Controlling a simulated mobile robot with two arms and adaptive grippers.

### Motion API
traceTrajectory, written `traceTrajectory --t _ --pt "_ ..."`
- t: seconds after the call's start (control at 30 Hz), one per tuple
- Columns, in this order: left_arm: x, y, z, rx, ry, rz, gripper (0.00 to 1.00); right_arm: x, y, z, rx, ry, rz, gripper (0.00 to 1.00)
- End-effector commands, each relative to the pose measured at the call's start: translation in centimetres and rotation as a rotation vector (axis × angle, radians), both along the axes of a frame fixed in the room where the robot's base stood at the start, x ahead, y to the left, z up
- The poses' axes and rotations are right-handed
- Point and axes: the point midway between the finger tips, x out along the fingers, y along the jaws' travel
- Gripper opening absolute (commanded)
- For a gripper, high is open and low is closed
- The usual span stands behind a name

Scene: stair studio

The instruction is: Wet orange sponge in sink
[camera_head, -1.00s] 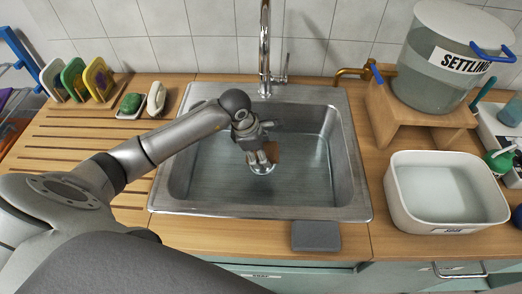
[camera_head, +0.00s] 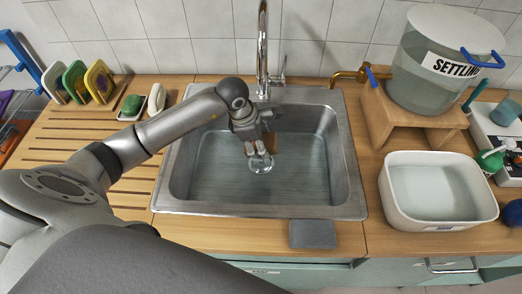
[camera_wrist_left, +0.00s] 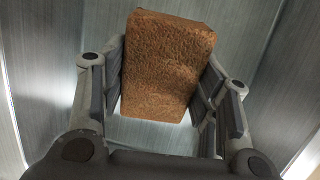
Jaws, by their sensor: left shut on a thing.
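My left gripper (camera_head: 258,150) reaches down into the steel sink (camera_head: 210,185). It is shut on the orange sponge (camera_head: 274,143), a brown-orange block. In the left wrist view the sponge (camera_wrist_left: 167,65) sits between the two fingers of the gripper (camera_wrist_left: 160,100), with the sink's steel walls around it. In the head view the gripper hides most of the sponge. The drain (camera_head: 261,164) shows on the sink floor just below the fingertips. The chrome tap (camera_head: 263,45) stands behind the sink. My right gripper is not in view.
A grey block (camera_head: 312,234) lies on the counter in front of the sink. A white basin of water (camera_head: 390,200) stands right, below a settling tank (camera_head: 440,75) on a wooden stand (camera_head: 420,122). A green sponge (camera_head: 132,104) and a soap-like bar (camera_head: 157,98) lie left.

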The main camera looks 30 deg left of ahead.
Motion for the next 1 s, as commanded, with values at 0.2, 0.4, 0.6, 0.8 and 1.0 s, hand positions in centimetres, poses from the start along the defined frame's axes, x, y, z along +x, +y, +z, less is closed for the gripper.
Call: traceTrajectory --t 0.2,0.4,0.6,0.8,1.0 --pt "0.0 0.0 2.0 0.0 0.001 0.0 0.37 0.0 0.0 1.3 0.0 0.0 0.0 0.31" --pt "0.0 0.1 3.7 0.002 -0.001 -0.001 0.37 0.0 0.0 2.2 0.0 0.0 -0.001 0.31" --pt "0.0 0.0 5.3 0.0 0.0 0.0 0.37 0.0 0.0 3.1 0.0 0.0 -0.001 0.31" --pt "0.0 0.0 6.6 0.0 0.0 0.0 0.37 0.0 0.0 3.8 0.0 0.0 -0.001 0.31" --pt "0.0 0.0 6.5 0.0 0.001 0.0 0.37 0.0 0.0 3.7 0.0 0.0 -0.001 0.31"
